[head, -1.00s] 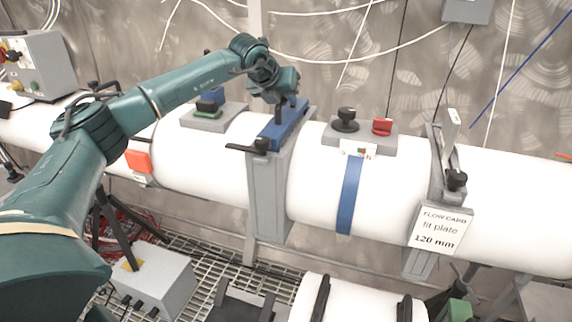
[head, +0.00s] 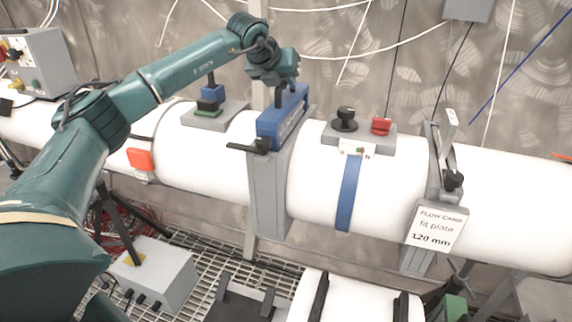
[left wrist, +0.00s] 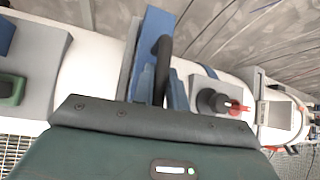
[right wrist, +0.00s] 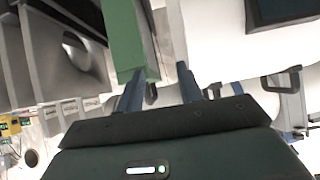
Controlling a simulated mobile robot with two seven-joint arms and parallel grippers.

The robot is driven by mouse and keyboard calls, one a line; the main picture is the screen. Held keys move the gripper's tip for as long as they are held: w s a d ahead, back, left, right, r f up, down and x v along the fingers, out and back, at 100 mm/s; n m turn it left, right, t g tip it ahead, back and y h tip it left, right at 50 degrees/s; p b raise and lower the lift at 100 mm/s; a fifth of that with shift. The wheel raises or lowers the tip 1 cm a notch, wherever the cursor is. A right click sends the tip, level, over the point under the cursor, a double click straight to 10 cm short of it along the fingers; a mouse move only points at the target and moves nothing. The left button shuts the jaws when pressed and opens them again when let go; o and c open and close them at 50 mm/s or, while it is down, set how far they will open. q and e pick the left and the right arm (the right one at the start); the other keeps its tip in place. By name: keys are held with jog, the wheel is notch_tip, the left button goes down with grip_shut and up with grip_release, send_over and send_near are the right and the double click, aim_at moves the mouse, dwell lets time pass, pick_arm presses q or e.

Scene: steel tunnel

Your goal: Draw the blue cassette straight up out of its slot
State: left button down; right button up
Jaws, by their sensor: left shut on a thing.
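The blue cassette (head: 285,118) stands upright, partly raised out of the grey slot housing (head: 268,195) around the white pipe. My left gripper (head: 286,84) is above it, shut on its dark handle. The left wrist view shows the cassette (left wrist: 154,35) and the dark handle (left wrist: 162,62) between the fingers of my left gripper (left wrist: 162,90). The cassette's lower end is hidden in the housing. My right gripper (right wrist: 158,85) shows only in its wrist view, with its fingers apart and a green block (right wrist: 122,40) just beyond them.
A black latch lever (head: 250,146) sits at the housing's front. A grey plate with a black knob (head: 345,119) and red knob (head: 381,126) is to the right. A blue and green block (head: 210,100) stands left. Above the cassette is free room before the steel wall.

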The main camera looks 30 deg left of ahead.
pick_arm(q)
jog(key=shift+r, duration=3.7)
notch_tip(320, 180, up, 7)
notch_tip(320, 180, up, 7)
jog(key=shift+d, duration=0.1)
